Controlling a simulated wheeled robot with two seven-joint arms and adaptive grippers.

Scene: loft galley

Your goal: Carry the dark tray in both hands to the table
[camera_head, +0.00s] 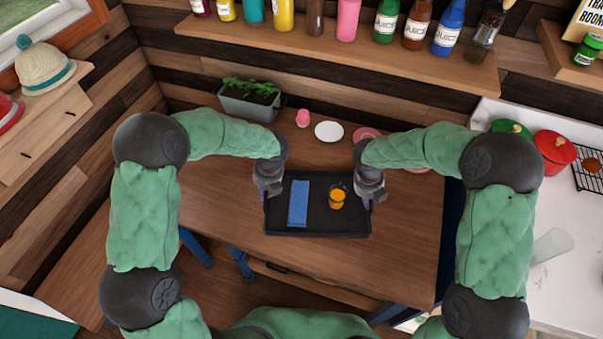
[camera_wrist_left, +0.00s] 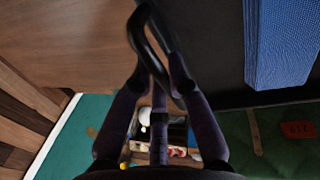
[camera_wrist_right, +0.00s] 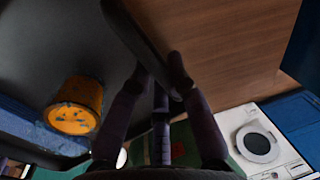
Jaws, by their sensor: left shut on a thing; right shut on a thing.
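The dark tray (camera_head: 320,228) lies level over the near part of the wooden table (camera_head: 225,180); I cannot tell whether it touches the top. A folded blue cloth (camera_head: 298,203) and a glass of orange drink (camera_head: 337,197) are on it, the glass upright. My left gripper (camera_head: 268,188) is shut on the tray's left handle, seen in the left wrist view (camera_wrist_left: 148,40). My right gripper (camera_head: 371,190) is shut on its right handle, seen in the right wrist view (camera_wrist_right: 135,35). The fingers partly hide both handles.
At the table's back are a planter (camera_head: 248,105), a pink cup (camera_head: 303,118), a white plate (camera_head: 329,131) and a pink plate (camera_head: 367,135). A shelf of bottles (camera_head: 340,60) hangs above. A white counter (camera_head: 560,270) stands right. Bare tabletop lies left of the tray.

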